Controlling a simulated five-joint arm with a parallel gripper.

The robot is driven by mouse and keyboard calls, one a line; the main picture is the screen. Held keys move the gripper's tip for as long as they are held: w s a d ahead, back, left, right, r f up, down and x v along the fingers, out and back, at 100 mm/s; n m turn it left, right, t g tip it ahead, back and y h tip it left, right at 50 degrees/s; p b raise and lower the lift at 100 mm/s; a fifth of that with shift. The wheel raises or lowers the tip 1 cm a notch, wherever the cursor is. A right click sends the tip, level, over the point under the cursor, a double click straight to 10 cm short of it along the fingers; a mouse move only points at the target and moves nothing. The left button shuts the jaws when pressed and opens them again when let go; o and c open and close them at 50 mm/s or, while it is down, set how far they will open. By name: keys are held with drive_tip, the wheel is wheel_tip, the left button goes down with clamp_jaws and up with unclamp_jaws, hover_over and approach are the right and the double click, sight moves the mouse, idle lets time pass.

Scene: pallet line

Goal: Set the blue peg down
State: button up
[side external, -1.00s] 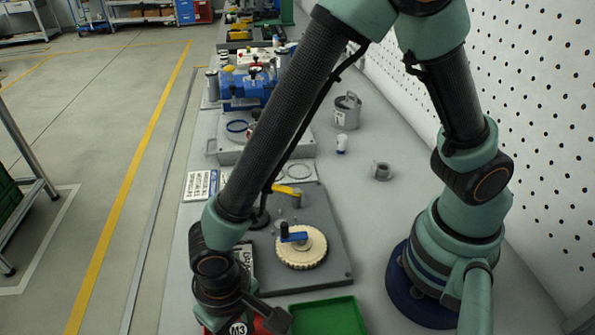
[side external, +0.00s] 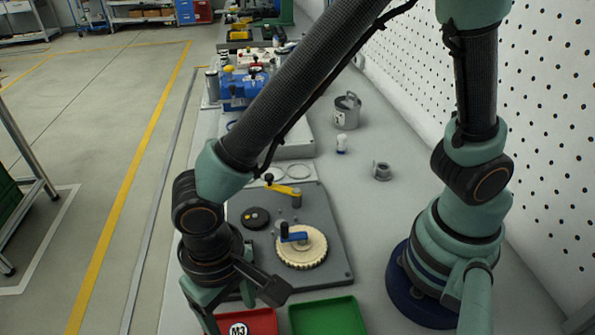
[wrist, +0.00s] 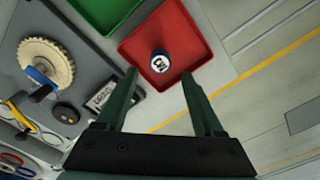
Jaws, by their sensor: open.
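A short round peg (wrist: 160,62) with a white top marked with dark characters stands in the red tray (wrist: 187,30) in the wrist view; its side looks dark blue. In the side view its white top (side external: 238,330), reading M3, shows at the bottom edge, inside the red tray (side external: 262,322). My gripper (wrist: 160,76) is open and empty, its two fingers apart on either side of the peg in the picture. In the side view my gripper (side external: 228,310) is above the red tray, partly cut off by the frame's bottom.
A green tray (side external: 328,318) stands beside the red one. A grey fixture plate (side external: 325,215) carries a cream gear (side external: 310,252) with a blue handle (side external: 293,236) and a yellow lever (side external: 283,189). A grey canister (side external: 346,112) stands behind on the bench.

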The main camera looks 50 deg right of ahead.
sight(237, 331)
drive_tip(key=w+d+r+t+y, duration=0.1)
drive_tip(key=w+d+r, duration=0.3)
drive_tip(key=d+r, duration=0.3)
drive_tip(key=w+d+r+t, duration=0.2)
drive_tip(key=w+d+r, duration=0.2)
drive_tip(key=d+r, duration=0.3)
drive_tip(key=s+d+r+t+h, duration=0.1)
drive_tip(key=d+r+t, duration=0.1)
drive_tip(key=d, duration=1.2)
drive_tip(key=shift+s+d+r+t, duration=0.15)
drive_tip(key=shift+d+r+t, duration=0.15)
drive_tip(key=shift+r, duration=0.15)
